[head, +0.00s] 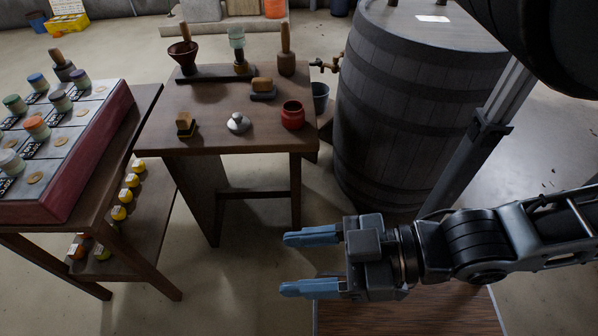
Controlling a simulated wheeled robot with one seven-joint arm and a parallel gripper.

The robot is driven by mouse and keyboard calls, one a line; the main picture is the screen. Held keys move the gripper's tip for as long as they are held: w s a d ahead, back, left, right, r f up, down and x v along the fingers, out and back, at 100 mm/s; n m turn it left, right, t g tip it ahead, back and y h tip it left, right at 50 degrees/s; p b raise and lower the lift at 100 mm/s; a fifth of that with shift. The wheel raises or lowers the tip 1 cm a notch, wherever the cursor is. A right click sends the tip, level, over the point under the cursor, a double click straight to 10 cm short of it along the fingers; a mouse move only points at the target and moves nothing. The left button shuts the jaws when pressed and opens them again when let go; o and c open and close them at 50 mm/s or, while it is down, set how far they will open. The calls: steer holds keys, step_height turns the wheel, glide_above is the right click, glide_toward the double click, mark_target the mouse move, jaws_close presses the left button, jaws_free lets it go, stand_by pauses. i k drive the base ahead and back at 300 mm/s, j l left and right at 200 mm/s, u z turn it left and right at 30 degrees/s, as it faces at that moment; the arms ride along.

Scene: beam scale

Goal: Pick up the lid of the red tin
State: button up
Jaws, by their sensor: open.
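A red tin (292,116) stands at the right front part of the wooden table. Its top looks darker red with a rim; I cannot tell whether a lid sits on it. A small pale grey, rounded piece with a knob on top (238,123) lies left of the tin, apart from it. My gripper (284,264) is open and empty, with blue fingers pointing left. In the picture it is below the table's front edge, well away from the tin.
The wooden table (215,135) also holds a yellow-black block (185,125), a brush-like block (263,88) and a dark rack (215,73) with wooden-handled tools. A large barrel (410,100) stands to the right. A sloped case of jars (90,150) is on the left.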

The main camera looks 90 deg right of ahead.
mark_target(238, 125)
steer(key=z, duration=1.6)
